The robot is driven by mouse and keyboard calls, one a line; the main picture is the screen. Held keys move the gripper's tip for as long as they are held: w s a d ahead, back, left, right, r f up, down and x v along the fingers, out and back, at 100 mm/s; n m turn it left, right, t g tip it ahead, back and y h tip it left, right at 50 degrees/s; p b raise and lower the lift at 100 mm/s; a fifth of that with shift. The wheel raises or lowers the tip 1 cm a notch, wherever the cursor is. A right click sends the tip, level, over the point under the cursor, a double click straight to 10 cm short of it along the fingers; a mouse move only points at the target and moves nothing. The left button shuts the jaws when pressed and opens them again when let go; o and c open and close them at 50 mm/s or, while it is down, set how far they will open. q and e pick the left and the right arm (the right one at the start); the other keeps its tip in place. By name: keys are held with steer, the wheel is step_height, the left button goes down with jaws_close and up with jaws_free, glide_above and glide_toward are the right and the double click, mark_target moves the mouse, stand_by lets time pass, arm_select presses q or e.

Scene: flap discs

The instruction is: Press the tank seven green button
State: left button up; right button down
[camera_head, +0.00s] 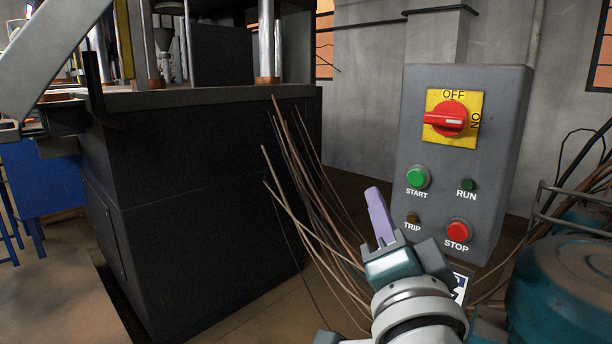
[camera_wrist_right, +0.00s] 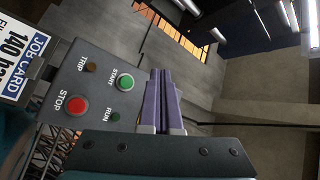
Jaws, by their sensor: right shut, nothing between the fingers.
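A grey control box (camera_head: 405,165) stands at the right of the head view. Its green START button (camera_head: 418,178) sits at the left, below a red rotary switch (camera_head: 446,118) on a yellow plate. A small dark green RUN lamp (camera_head: 468,185) is to its right. My right gripper (camera_head: 373,192) is shut and empty, with its purple fingers pointing up, left of and below the START button in the picture. In the wrist view, the shut fingertips (camera_wrist_right: 162,74) appear beside the START button (camera_wrist_right: 125,82), apart from it in the picture. No tank number is readable. My left gripper is out of view.
A red STOP button (camera_head: 458,230) and a brown TRIP lamp (camera_head: 412,218) are low on the box. Loose cables (camera_head: 310,200) hang beside a large dark machine (camera_head: 200,200). A teal drum (camera_head: 565,285) stands at right. A job card (camera_wrist_right: 22,50) shows in the wrist view.

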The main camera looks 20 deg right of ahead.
mark_target(417, 178)
steer(key=shift+w+d+b, duration=0.3)
steer(key=shift+w+d, duration=0.25)
steer(key=shift+d, duration=0.8)
steer(key=shift+w+d+b, duration=0.25)
steer(key=shift+w+d, duration=0.35)
steer(key=shift+d, duration=0.7)
steer(key=shift+w+d+b, duration=0.3)
steer(key=shift+w+d, duration=0.25)
steer(key=shift+d, duration=0.8)
steer(key=shift+w+d, duration=0.1)
steer(key=shift+d, duration=0.3)
